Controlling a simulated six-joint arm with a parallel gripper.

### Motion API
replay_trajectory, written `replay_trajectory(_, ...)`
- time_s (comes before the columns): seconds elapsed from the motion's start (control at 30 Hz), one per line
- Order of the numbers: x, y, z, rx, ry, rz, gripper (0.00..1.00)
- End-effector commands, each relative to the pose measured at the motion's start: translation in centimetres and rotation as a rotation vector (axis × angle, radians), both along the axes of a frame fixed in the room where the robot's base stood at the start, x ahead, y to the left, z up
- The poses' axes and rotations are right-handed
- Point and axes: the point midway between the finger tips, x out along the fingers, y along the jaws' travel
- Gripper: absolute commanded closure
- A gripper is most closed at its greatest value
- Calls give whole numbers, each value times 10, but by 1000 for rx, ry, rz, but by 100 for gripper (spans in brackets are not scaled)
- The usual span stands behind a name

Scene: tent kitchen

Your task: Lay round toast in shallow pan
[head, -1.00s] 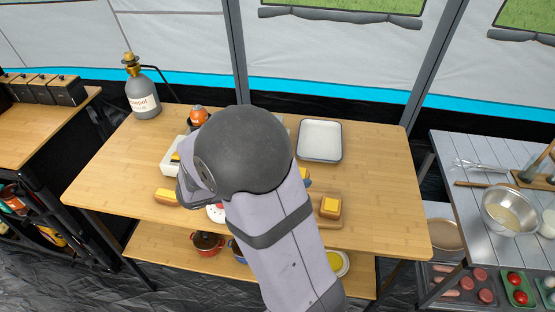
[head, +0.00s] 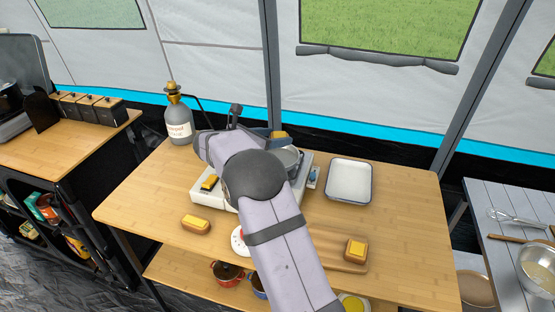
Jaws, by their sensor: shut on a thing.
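My gripper (head: 268,134) is at the back of the table, above a grey round pan (head: 290,158). It is shut on a small brown and yellow piece, which looks like the toast (head: 280,136). My arm hides much of the jaws, so the toast's full shape does not show. The toast appears above the pan's far side; I cannot tell whether they touch. The pan sits on a white stove (head: 203,195) and is partly covered by my arm.
A white tray with a dark rim (head: 350,197) lies empty to the right. Yellow-topped bread (head: 195,224) lies front left; another (head: 355,250) sits on a wooden board (head: 335,262). A gas bottle (head: 178,124) stands back left.

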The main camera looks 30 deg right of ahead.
Motion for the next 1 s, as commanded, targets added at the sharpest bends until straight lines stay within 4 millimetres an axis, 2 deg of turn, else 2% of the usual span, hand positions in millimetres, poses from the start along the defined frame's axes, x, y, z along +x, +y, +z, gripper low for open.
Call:
replay_trajectory(0.17,20,-5,10,0,-2,33,71)
replay_trajectory(0.43,26,-7,12,1,1,45,71)
replay_trajectory(0.57,25,-7,-1,1,4,45,71)
replay_trajectory(0.8,25,-7,-37,0,3,45,71)
replay_trajectory(1.0,25,-7,-50,1,1,43,71)
